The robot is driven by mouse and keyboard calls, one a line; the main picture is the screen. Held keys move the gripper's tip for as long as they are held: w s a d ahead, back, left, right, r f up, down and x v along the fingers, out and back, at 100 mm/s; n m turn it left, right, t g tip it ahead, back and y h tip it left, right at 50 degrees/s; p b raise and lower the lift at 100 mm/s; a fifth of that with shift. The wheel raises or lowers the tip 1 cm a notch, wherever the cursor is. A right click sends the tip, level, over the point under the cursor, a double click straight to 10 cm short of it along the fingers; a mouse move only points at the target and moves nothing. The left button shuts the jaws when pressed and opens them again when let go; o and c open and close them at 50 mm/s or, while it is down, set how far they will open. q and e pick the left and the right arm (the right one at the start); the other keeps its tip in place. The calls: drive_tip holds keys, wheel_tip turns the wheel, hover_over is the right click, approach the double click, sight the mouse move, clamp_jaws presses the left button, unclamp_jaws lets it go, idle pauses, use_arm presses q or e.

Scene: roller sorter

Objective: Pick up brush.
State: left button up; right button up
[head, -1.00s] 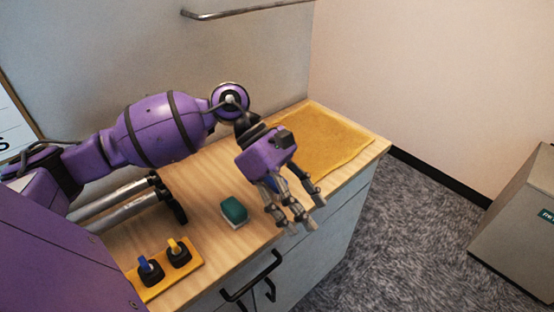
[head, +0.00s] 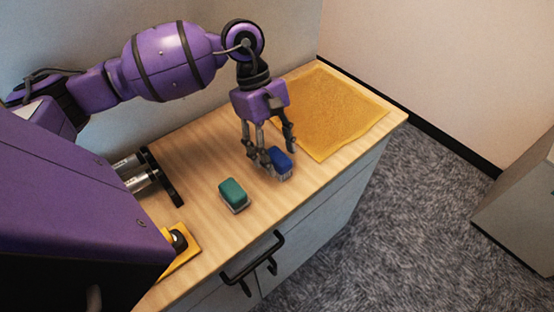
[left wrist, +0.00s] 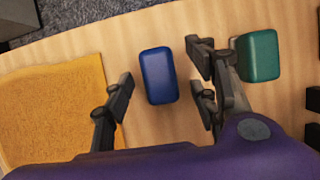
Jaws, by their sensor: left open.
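A blue brush (head: 280,162) with pale bristles underneath lies on the wooden counter top, near the orange mat. It also shows in the left wrist view (left wrist: 158,76), between my open fingers and apart from them in that picture. A green brush (head: 233,195) of the same kind lies nearer to me; in the left wrist view the green brush (left wrist: 258,56) is outside the right-hand fingers. My left gripper (head: 274,150) points down, open and empty, right at the blue brush. Its fingers partly hide the brush in the head view. My right gripper is not in view.
The orange mat (head: 335,112) covers the far end of the counter (head: 205,195). A yellow board (head: 185,250) with a dark knob is partly hidden at the near end. A wall rises behind; black handles (head: 252,258) stick out from the front. A grey bin (head: 515,200) stands right.

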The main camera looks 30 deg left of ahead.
use_arm(q)
drive_tip(key=shift+x, duration=0.8)
drive_tip(key=shift+c, duration=0.4)
drive_tip(key=c, duration=1.2)
drive_tip(key=shift+r, duration=0.15)
